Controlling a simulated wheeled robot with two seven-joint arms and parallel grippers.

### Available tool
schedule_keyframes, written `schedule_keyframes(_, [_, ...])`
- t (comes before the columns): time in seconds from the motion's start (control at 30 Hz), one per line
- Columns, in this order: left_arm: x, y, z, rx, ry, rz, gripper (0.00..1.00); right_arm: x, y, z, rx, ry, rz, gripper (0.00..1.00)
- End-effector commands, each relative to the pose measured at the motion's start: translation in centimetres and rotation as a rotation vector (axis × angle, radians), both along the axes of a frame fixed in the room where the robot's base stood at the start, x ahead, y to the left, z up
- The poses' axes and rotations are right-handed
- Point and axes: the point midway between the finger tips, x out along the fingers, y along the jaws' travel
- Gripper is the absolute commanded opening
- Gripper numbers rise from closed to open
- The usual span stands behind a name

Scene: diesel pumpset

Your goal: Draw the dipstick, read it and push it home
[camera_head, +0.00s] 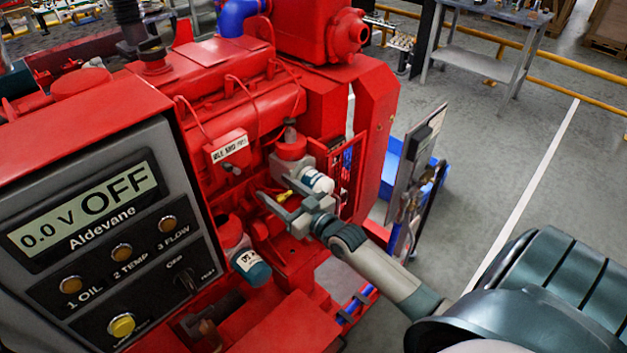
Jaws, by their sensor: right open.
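A small yellow handle (283,196), seemingly the dipstick's, shows low on the side of the red engine (245,95). The rest of the stick is hidden. My right gripper (273,189) reaches in from the right with its two fingers apart. The yellow handle shows between the fingers in this view; I cannot tell whether either finger touches it. My left gripper is not in view.
A white filter (318,181) sits close by the right gripper, and a white and teal canister (250,265) is below left. The control panel (100,235) reading "0.0 V OFF" fills the left. Open floor (490,150) lies to the right.

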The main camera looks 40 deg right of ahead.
Motion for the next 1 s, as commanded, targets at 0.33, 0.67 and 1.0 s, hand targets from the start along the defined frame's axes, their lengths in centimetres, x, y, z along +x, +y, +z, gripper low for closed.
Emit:
schedule_keyframes(0.33, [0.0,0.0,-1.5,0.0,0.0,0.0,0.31,-5.5,-0.7,-0.3,0.0,0.002,0.001,0.59])
schedule_keyframes(0.67, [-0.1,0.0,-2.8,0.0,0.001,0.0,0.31,-11.2,-1.5,-0.3,-0.001,0.002,0.001,0.59])
schedule_keyframes(1.0, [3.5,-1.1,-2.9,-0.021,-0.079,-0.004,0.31,-15.2,-2.1,-0.1,0.0,0.001,0.001,0.59])
